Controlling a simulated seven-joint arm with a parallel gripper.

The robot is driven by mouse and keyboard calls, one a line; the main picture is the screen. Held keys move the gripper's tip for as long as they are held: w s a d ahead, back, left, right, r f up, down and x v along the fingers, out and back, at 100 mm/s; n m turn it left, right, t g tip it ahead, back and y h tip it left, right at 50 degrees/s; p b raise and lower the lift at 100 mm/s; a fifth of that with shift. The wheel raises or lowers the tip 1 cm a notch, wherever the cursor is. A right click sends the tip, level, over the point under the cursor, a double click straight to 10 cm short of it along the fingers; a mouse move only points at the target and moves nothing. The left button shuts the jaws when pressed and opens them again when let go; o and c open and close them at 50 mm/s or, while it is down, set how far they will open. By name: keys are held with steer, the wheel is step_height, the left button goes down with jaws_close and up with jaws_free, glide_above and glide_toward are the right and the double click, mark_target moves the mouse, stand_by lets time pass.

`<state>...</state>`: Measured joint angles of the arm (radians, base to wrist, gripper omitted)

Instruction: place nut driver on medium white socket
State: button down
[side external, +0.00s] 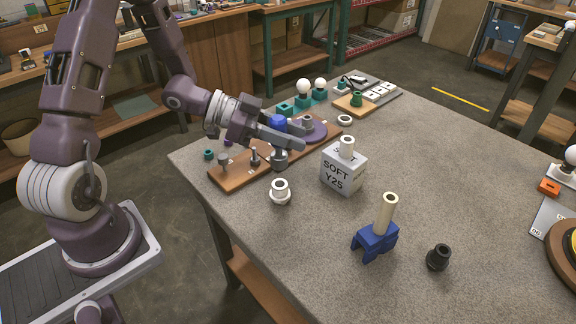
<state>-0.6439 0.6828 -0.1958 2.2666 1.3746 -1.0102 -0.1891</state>
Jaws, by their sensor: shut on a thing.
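My gripper (290,138) reaches in from the left, its fingers nearly level and shut on what looks like the nut driver. A blue top (278,121) shows above the fingers and a grey round end (280,160) below them, so it seems upright. The fingers hide its middle. A short white socket (280,192) stands on the grey table, in front of and below the grey end; it looks like the medium white socket, but I cannot be sure of its size. A gap shows between the grey end and this socket.
A wooden board (232,172) with small parts lies under and behind my gripper. A blue stand (375,240) and black socket (438,257) are nearer.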

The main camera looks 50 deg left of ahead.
mark_target(283, 154)
step_height(283, 154, down, 5)
steer(key=shift+f, duration=0.15)
steer(key=shift+f, duration=0.15)
steer(key=shift+f, duration=0.15)
steer(key=c, duration=1)
jaws_free()
steer(key=shift+c, duration=0.2)
